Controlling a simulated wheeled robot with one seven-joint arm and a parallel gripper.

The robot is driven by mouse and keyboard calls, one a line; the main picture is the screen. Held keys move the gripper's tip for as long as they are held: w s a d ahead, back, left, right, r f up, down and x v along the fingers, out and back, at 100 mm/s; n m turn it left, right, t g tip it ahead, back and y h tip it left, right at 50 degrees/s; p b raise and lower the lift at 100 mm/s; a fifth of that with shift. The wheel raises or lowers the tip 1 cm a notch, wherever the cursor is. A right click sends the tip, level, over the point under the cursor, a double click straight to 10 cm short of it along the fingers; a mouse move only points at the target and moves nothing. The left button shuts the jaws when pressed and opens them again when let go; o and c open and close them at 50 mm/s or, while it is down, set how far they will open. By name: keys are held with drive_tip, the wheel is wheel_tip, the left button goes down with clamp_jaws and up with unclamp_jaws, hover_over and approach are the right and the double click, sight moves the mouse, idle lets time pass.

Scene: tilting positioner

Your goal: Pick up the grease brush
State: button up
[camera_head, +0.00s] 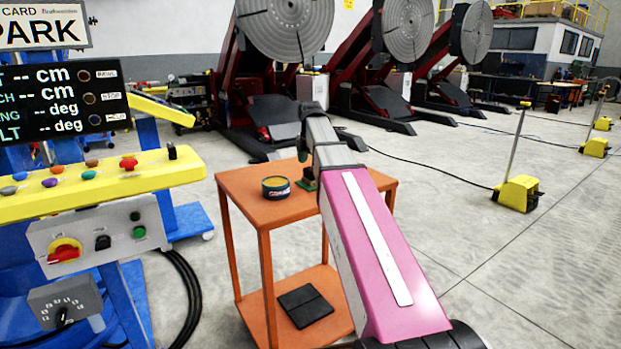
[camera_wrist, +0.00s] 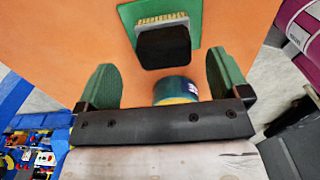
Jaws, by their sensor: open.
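The grease brush (camera_wrist: 164,46), with a black block-like body and a strip of tan bristles, lies on a green pad (camera_wrist: 124,12) on the orange cart top. It shows in the wrist view, ahead of my gripper (camera_wrist: 162,72) and between the lines of its two green fingers. The fingers are wide apart with nothing held between them; I cannot tell the height above the brush. In the head view my arm hides most of that spot, and the brush cannot be made out clearly.
A dark green tin with a yellow band (camera_head: 276,187) stands on the orange cart (camera_head: 243,186), close to my gripper; the wrist view shows it partly hidden behind the gripper bar (camera_wrist: 176,88). A yellow-and-blue control console (camera_head: 100,190) stands at left.

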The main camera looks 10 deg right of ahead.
sight(311, 175)
drive_tip(key=shift+s+f, duration=0.15)
drive_tip(key=shift+f, duration=1.25)
drive_tip(key=shift+s+f, duration=0.1)
drive_tip(key=shift+f, duration=1.25)
drive_tip(key=c, duration=1)
